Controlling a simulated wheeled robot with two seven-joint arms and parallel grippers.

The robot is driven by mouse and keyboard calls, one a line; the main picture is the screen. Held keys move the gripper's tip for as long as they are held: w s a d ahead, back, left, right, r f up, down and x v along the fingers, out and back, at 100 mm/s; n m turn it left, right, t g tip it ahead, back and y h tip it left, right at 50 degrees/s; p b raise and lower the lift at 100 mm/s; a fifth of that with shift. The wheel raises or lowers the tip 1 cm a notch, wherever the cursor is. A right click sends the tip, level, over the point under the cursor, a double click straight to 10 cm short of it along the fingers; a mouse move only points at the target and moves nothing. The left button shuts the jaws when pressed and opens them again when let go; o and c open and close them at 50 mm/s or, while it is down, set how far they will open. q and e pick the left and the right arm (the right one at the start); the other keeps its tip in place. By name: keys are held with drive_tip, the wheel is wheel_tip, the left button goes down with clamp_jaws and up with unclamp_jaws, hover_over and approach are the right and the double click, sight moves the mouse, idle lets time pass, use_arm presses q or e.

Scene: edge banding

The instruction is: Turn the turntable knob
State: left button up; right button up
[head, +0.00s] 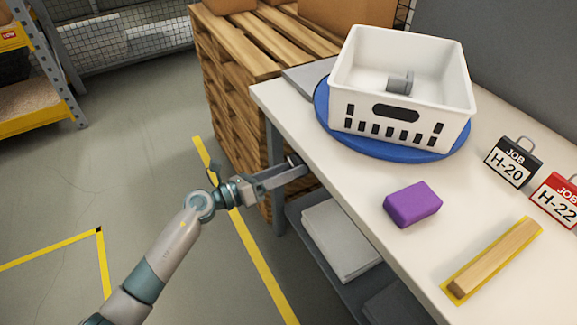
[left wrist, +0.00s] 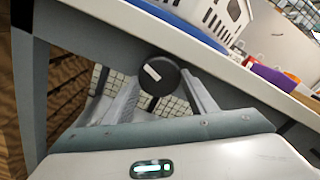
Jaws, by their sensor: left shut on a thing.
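The turntable knob (left wrist: 159,76) is a round black disc with a white mark, below the table edge in the left wrist view. The mark slants. My left gripper (left wrist: 160,80) has one finger on each side of the knob and is shut on it. In the head view my left gripper (head: 298,170) reaches to the table's left edge, where the knob is mostly hidden. The blue turntable (head: 335,136) lies on the table and carries a white basket (head: 365,108) with a grey part (head: 400,82) inside. My right gripper is not in view.
The white table (head: 345,165) bears a purple block (head: 412,204), a wooden strip (head: 495,258) on a yellow patch and two job tags, H-20 (head: 512,163) and H-22 (head: 558,198). A wooden pallet stack (head: 230,120) stands behind its left side. A shelf lies below.

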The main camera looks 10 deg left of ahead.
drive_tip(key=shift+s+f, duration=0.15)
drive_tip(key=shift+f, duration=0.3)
use_arm(q)
drive_tip(key=o, duration=1.1)
drive_tip(key=shift+c, duration=0.2)
drive_tip(key=b+v, duration=0.3)
drive_tip(key=v, duration=1.4)
drive_tip(key=shift+s+a, duration=0.15)
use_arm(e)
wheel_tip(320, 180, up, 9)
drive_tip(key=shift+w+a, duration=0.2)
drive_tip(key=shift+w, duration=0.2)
